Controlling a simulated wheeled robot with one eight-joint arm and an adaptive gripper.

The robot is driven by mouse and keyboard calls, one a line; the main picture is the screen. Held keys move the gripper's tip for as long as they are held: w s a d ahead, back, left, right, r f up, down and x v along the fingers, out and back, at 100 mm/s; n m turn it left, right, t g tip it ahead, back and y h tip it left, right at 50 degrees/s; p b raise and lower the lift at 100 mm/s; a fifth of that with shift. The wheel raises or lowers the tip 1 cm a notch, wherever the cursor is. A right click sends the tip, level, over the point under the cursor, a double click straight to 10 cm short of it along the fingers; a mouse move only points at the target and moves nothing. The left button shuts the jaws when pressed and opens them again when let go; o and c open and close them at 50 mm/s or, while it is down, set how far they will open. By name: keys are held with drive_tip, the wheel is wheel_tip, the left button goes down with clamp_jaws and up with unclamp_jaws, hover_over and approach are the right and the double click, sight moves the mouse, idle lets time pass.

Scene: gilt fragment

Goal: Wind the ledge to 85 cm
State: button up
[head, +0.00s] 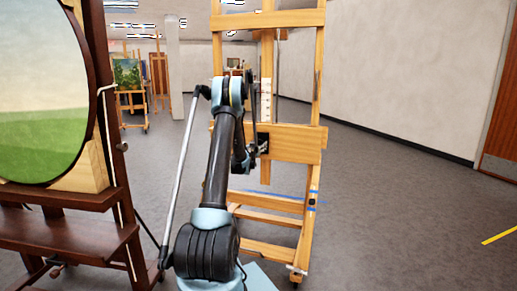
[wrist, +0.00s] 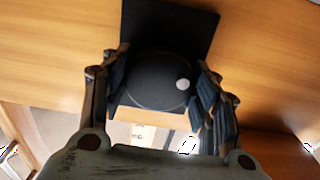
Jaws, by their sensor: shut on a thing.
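The pale wooden easel (head: 312,60) stands ahead of me in the head view, with its broad ledge block (head: 298,142) across the middle. A white scale strip (head: 266,98) runs up the mast above the ledge; its figures are too small to read. In the wrist view a round black knob (wrist: 158,82) with a pale dot sits on a square black plate (wrist: 190,22) fixed to the wood. My gripper (wrist: 162,76) has a finger on each side of the knob and is shut on it. In the head view my arm partly hides the knob.
A dark wooden easel (head: 75,240) with a round-edged landscape painting (head: 40,90) stands close on the left. Blue tape lines (head: 270,195) cross near the easel's lower frame.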

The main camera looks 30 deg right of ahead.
drive_tip(key=shift+w, duration=0.1)
drive_tip(key=o, duration=1.1)
drive_tip(key=v, duration=1.2)
drive_tip(key=shift+f, duration=0.1)
